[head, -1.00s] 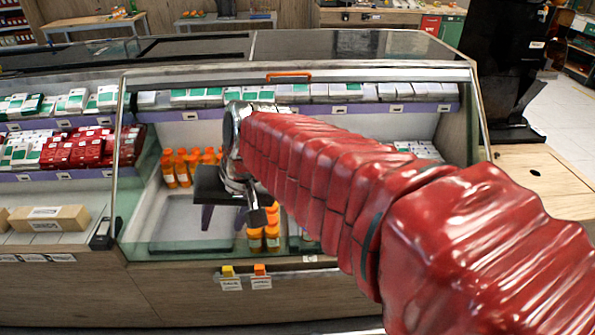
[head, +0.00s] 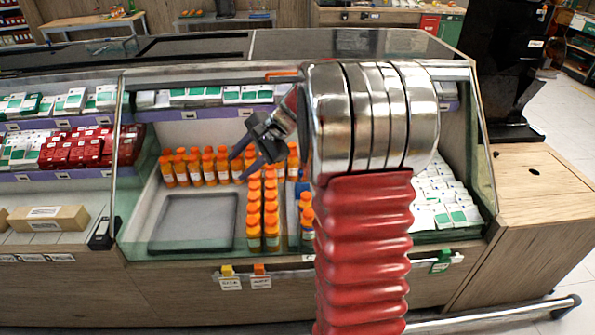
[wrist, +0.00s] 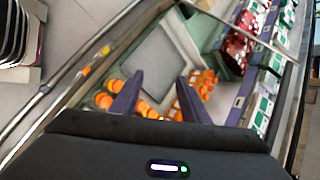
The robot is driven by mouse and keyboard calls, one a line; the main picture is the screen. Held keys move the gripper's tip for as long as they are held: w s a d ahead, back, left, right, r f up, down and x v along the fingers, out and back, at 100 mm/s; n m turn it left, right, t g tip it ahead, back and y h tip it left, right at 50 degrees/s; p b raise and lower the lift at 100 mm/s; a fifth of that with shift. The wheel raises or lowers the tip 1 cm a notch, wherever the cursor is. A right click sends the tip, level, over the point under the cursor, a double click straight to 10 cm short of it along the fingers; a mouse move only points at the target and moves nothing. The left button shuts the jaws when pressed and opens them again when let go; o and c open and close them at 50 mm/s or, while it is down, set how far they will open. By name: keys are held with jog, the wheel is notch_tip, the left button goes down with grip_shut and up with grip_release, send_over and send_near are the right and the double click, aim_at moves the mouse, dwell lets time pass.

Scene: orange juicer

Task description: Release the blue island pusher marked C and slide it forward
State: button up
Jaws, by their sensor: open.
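My gripper (head: 245,160) is open and empty, its two purple fingers apart above the rows of orange-capped bottles in the glass-fronted case. In the wrist view my gripper (wrist: 160,79) points down into the case, with bottle caps below and between the fingers. A small blue piece (head: 305,188) shows just left of my arm, behind a few bottles. I cannot read a C on it or tell whether it is the pusher. My arm hides the part of the case to its right.
A dark tray (head: 196,222) lies left of the bottle rows (head: 270,205). Clear glass and a metal rail edge the case. Yellow (head: 227,270), orange (head: 259,269) and green (head: 440,262) clips sit on its front. White-green packs (head: 445,195) lie at right.

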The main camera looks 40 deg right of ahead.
aim_at(301, 184)
jog(key=w+d+f+m+t, duration=0.2)
jog(key=w+d+f+m, duration=0.15)
jog(key=d+f, duration=0.45)
jog(key=w+d+f+m+t, duration=0.25)
jog(key=d+f+m, duration=0.2)
jog(key=d, duration=0.75)
jog(key=s+d+f+m+t+h, duration=0.2)
jog(key=s+d+f+m, duration=0.1)
jog(key=d+f+m, duration=0.6)
jog(key=d+f, duration=0.4)
jog(key=d, duration=0.4)
jog(key=shift+s+d+t, duration=0.25)
jog(key=shift+t, duration=0.1)
jog(key=shift+w, duration=0.15)
jog(key=x, duration=1.3)
jog(key=shift+w+d+f, duration=0.15)
jog(key=shift+w+f, duration=0.1)
jog(key=shift+f, duration=0.05)
grip_shut()
